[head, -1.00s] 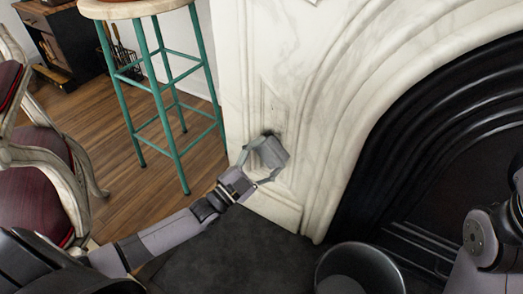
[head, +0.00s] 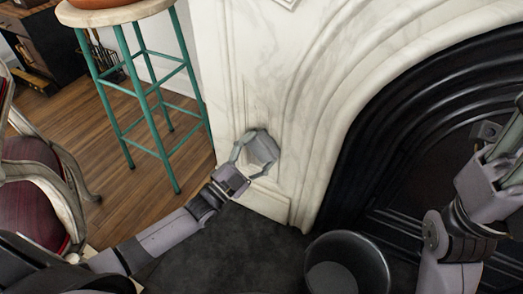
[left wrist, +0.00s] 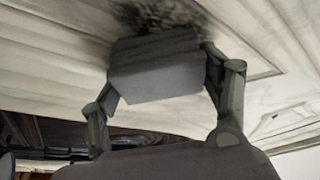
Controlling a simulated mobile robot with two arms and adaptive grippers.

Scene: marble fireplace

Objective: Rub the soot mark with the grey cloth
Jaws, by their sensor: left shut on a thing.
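My left gripper (head: 257,148) is shut on the grey cloth (head: 264,151), a folded pad held against or very near the white marble surround (head: 232,60). In the left wrist view the cloth (left wrist: 155,78) sits between both fingers. The soot mark (left wrist: 160,16) shows there as a dark smudge on the marble just beyond the cloth's far edge. I cannot tell whether cloth and marble touch. In the head view the cloth and gripper hide most of the mark. My right gripper (head: 506,150) is at the right edge, partly cut off, in front of the black fireplace.
A dark bucket (head: 345,262) stands on the dark hearth (head: 225,250), right of my left arm. A stool with teal legs (head: 135,92) and a red-seated chair (head: 30,190) stand at the left. The black fireplace arch (head: 400,130) fills the right.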

